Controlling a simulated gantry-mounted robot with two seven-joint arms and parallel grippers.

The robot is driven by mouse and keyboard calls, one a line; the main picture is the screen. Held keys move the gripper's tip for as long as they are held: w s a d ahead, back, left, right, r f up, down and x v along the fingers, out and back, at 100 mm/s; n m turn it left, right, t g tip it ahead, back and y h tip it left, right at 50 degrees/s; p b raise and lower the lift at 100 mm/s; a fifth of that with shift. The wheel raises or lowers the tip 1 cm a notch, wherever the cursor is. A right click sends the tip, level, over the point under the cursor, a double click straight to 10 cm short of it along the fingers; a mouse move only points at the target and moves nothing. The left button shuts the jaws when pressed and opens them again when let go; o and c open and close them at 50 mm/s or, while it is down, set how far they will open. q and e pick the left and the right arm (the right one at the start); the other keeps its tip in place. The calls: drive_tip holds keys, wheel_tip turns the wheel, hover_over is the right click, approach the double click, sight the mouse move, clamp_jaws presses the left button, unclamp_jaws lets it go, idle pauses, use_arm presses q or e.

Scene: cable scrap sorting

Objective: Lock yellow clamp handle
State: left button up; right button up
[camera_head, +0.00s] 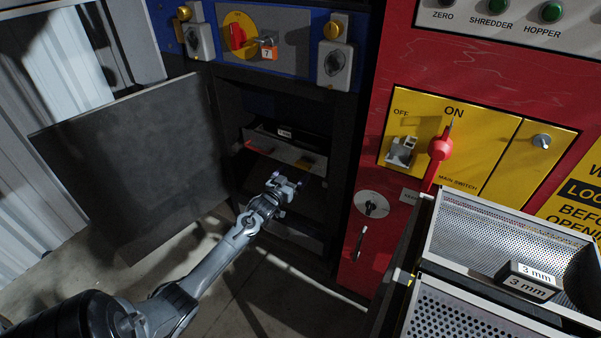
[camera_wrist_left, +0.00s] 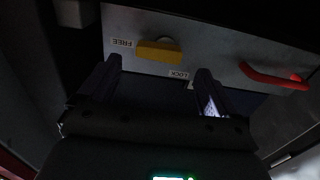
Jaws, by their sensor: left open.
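The yellow clamp handle (camera_wrist_left: 159,51) is a short bar on a pale metal panel in the left wrist view. It lies sideways, one end beside the FREE label (camera_wrist_left: 122,43); the LOCK label (camera_wrist_left: 179,74) is below its other end. In the head view the handle (camera_head: 305,163) is small, on the tray-like front inside the open dark cabinet. My left gripper (camera_head: 287,182) is just in front of and below it. In the wrist view its fingers (camera_wrist_left: 158,72) are apart and empty, near the panel, with the handle above the gap between them. My right gripper is not in view.
A red handle (camera_wrist_left: 275,77) is on the same panel. The dark cabinet door (camera_head: 135,165) stands open at left. The red machine with the red main switch lever (camera_head: 438,155) is at right. Perforated bins with a 3 mm block (camera_head: 528,281) stand at lower right.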

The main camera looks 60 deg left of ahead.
sight(301, 167)
use_arm(q)
drive_tip(key=b+x, duration=0.2)
drive_tip(key=x, duration=0.2)
drive_tip(key=shift+w+f, duration=0.15)
drive_tip(key=shift+w+a, duration=0.2)
drive_tip(key=shift+w, duration=0.1)
drive_tip(key=shift+d, duration=0.1)
drive_tip(key=c, duration=1.1)
drive_tip(key=shift+o, duration=0.2)
